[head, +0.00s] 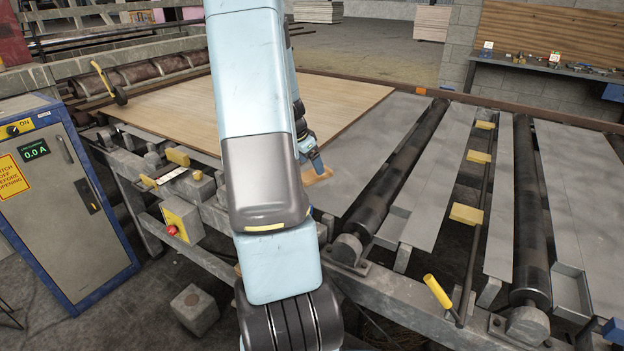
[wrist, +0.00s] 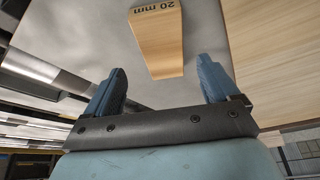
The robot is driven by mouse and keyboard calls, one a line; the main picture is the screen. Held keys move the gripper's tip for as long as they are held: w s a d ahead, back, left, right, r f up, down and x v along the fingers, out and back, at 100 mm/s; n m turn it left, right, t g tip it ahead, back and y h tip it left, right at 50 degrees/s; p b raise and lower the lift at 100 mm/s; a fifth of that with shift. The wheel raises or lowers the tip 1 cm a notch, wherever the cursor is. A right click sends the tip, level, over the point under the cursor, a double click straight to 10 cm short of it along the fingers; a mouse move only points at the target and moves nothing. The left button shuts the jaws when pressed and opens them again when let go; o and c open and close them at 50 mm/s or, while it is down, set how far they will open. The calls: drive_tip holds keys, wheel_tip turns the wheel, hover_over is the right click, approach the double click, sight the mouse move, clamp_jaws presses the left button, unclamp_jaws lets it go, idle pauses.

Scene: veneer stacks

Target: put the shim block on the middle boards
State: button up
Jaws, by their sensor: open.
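The shim block (wrist: 160,45) is a tapered pale wooden piece marked "20 mm" in the wrist view. It lies on a grey metal plate, just ahead of and between my fingers. In the head view the block (head: 319,178) shows small below my gripper (head: 316,163), partly hidden by it. My gripper (wrist: 161,72) is open, with a blue finger on either side and a clear gap to the block. A large pale wooden sheet (head: 180,110) lies left of the block in the head view; its edge also shows at right in the wrist view (wrist: 285,50). I cannot tell which boards are the middle ones.
Dark rollers (head: 398,165) and grey plates with yellow blocks (head: 466,214) lie to the right. A grey cabinet (head: 70,190) stands at left. A shelf (head: 545,65) with small items is at the back right. My arm hides part of the sheet.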

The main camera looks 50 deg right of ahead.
sight(315, 173)
drive_tip(key=shift+w+x, duration=0.15)
drive_tip(key=shift+x, duration=1)
drive_tip(key=shift+w+x, duration=0.15)
drive_tip(key=shift+x, duration=1.05)
drive_tip(key=c, duration=1.3)
drive_tip(key=shift+o, duration=0.2)
drive_tip(key=shift+r, duration=0.2)
drive_tip(key=r, duration=0.3)
drive_tip(key=shift+s+a+r, duration=0.25)
drive_tip(key=shift+a, duration=0.05)
drive_tip(key=s+a+r, duration=0.9)
drive_tip(key=shift+s+a, duration=0.2)
drive_tip(key=shift+s, duration=0.1)
